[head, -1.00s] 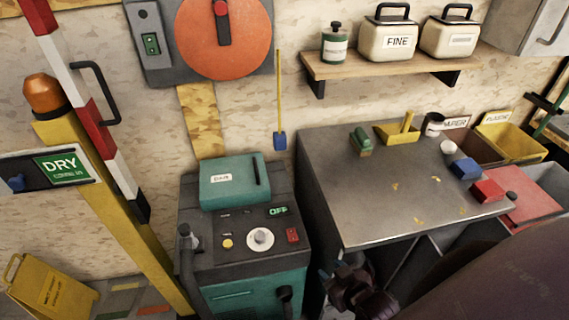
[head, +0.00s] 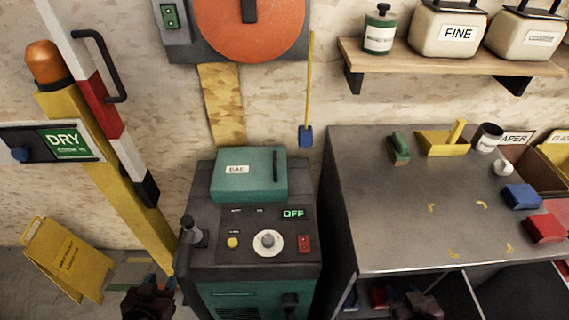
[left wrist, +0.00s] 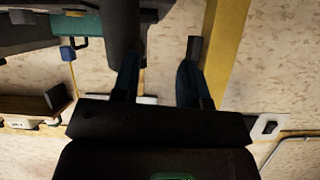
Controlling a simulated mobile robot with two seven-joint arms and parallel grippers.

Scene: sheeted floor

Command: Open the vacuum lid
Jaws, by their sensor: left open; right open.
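The vacuum is a dark cabinet (head: 215,250) with a teal front in the head view. Its teal lid (head: 258,178) lies shut on top, with a small label and a dark handle bar (head: 276,164) on its right side. A teal part, likely the lid, shows in the left wrist view (left wrist: 82,27). My left gripper (head: 150,300) is low, left of the vacuum and apart from the lid. Its open fingers (left wrist: 158,78) hold nothing visible. My right gripper (head: 415,304) is partly in view at the bottom, right of the vacuum; it is open, its grip area unclear.
The vacuum's panel has a dial (head: 267,242), a red switch (head: 304,243) and a green OFF display (head: 293,213). A striped barrier post (head: 100,100) and a yellow floor sign (head: 68,258) stand left. A metal workbench (head: 390,215) with small items stands right.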

